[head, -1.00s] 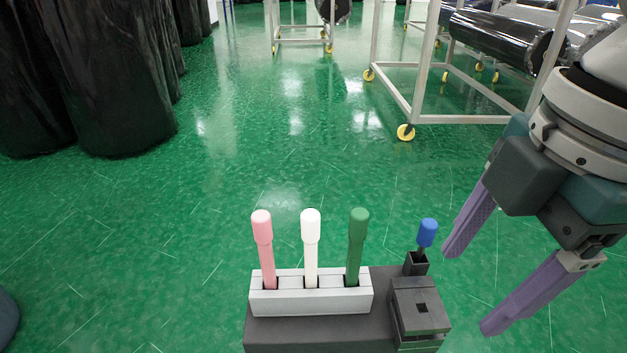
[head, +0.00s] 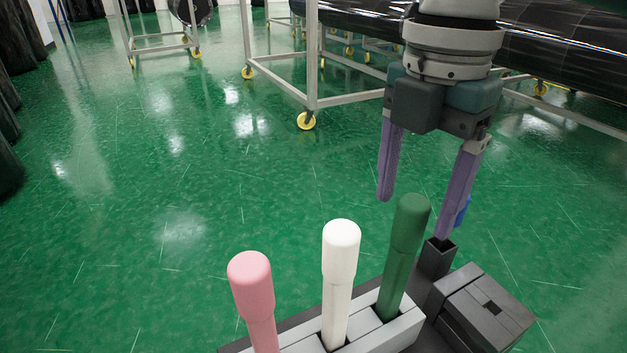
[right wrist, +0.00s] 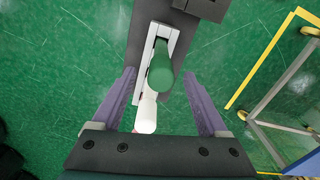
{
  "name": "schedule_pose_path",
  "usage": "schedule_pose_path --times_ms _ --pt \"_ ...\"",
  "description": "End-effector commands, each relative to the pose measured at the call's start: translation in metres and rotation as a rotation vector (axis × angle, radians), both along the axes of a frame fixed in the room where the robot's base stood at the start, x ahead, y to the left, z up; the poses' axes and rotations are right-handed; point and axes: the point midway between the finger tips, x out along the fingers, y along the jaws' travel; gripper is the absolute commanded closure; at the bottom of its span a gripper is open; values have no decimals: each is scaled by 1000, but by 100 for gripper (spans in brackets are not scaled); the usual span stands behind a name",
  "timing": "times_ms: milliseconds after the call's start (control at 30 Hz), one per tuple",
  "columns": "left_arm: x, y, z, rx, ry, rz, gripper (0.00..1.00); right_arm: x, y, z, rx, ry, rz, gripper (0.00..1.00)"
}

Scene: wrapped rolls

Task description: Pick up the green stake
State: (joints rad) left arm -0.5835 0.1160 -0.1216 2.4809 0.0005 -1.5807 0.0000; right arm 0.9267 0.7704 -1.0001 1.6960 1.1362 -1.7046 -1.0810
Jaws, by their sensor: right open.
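The green stake (head: 403,250) stands upright in the right slot of a light grey holder (head: 398,333), with the white stake (head: 340,270) and the pink stake (head: 253,295) to its left. My right gripper (head: 412,218) is open, its purple fingers pointing down behind and above the green stake's top. In the right wrist view the green stake (right wrist: 160,72) lies between the two spread fingers, apart from both, and the white stake (right wrist: 146,115) shows near the palm. My left gripper is not in view.
A blue-topped piece (head: 463,211) is partly hidden behind my right finger, near a dark square socket (head: 437,258). A dark block (head: 485,308) sits at the right. Wheeled racks (head: 312,70) with black wrapped rolls stand behind on the green floor.

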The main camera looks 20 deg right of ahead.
Motion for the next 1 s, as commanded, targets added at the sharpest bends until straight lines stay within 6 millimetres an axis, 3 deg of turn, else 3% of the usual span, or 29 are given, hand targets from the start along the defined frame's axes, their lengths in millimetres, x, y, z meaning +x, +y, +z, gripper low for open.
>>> schedule_pose_path --times_ms 233,567,1000 --pt "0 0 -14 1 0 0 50 -3 -2 -41 -1 1 -2 23" --pt "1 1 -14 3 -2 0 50 -3 -1 -47 -1 0 0 23" --pt "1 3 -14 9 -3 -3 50 -3 -1 -46 -1 -1 0 73"
